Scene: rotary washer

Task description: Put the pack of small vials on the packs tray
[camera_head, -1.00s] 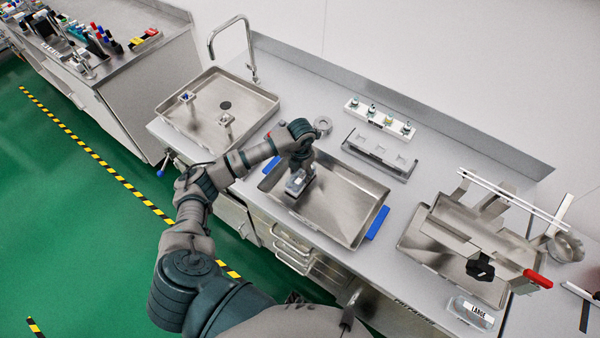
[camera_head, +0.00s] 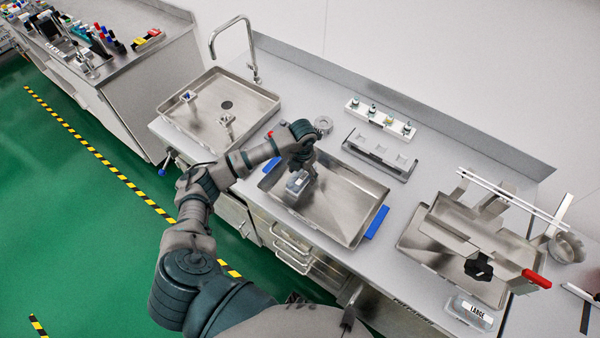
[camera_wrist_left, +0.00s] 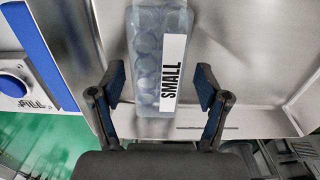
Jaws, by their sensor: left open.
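The pack of small vials (camera_head: 297,186) is a clear bluish box with a white "SMALL" label, and it shows close up in the left wrist view (camera_wrist_left: 146,60). It sits at the left end of a shallow metal tray with blue handles (camera_head: 340,215). My left gripper (camera_wrist_left: 159,75) is open, with one finger on each side of the pack and visible gaps between. In the head view my left gripper (camera_head: 300,170) is above the pack and partly hides it. Whether the pack's underside touches the tray floor is hard to tell. My right gripper is not in view.
The tray's right part is clear.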

